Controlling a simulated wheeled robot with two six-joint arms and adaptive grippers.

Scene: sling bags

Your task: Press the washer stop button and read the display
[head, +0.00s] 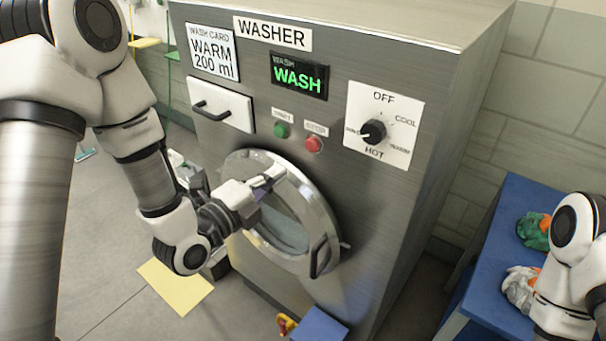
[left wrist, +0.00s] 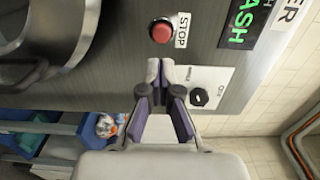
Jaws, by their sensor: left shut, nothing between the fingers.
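The washer (head: 370,215) has a display (head: 299,77) reading "WASH" in green. Its red stop button (head: 314,144) sits under a STOP label, right of a green start button (head: 281,130). In the left wrist view the stop button (left wrist: 161,31) lies just beyond my fingertips, apart from them in the picture, and the display (left wrist: 241,22) is partly cut off. My left gripper (head: 273,177) is shut and empty, in front of the round door, below the buttons. It also shows in the left wrist view (left wrist: 160,70). My right gripper is out of view.
The round door (head: 325,215) with its handle is shut. A drawer (head: 221,105) and a dial (head: 373,132) flank the buttons. A blue table (head: 500,230) with cloth bundles stands at right, near my right arm. A yellow mat (head: 175,286) lies on the floor.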

